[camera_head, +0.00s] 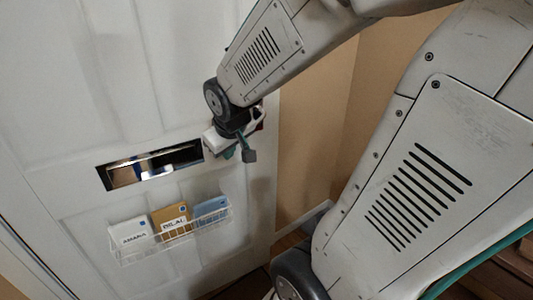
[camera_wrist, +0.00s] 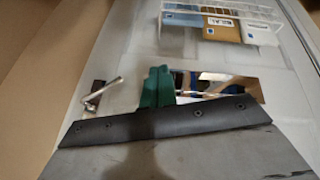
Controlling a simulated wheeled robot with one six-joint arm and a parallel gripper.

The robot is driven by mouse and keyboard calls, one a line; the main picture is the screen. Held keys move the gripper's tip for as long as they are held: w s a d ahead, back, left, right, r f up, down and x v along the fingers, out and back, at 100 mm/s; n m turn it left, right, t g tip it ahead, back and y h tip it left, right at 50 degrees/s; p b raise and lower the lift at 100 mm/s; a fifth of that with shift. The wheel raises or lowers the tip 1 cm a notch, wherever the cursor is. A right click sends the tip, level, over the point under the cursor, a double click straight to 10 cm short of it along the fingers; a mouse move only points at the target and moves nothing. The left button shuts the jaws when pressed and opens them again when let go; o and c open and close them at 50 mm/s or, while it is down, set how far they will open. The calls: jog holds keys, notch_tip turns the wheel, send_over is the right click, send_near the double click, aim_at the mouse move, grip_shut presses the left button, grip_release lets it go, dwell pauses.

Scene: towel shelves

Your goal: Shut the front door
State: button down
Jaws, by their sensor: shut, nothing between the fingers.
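The white panelled front door (camera_head: 75,85) fills the left of the head view, its free edge near the middle. I cannot tell whether it is fully shut. A metal letter slot (camera_head: 150,165) crosses it; the slot also shows in the wrist view (camera_wrist: 235,84). A silver lever handle (camera_wrist: 102,89) is left of my fingers in the wrist view; in the head view my arm mostly hides that area. My gripper (camera_head: 229,153) is in front of the door, right of the slot. Its green fingers (camera_wrist: 158,84) are together and empty. Contact with the door is unclear.
A white wire basket (camera_head: 172,235) with a white, a brown and a blue packet hangs on the door below the slot. A beige wall surface (camera_head: 312,125) stands beyond the door's right edge. A wooden thing (camera_head: 510,268) shows at the lower right corner.

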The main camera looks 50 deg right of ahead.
jog(key=w+d+f+t+h, duration=0.1)
jog(key=w+d+f, duration=0.25)
jog(key=d, duration=0.25)
jog(key=w+d+f+t, duration=0.2)
jog(key=d+f, duration=0.2)
jog(key=d, duration=0.2)
jog(key=m+t+h, duration=0.2)
jog(key=m+t, duration=0.1)
jog(key=t, duration=0.6)
send_near(264, 151)
jog(key=x, duration=0.6)
jog(key=shift+w+d+r, duration=0.1)
jog(key=shift+w, duration=0.3)
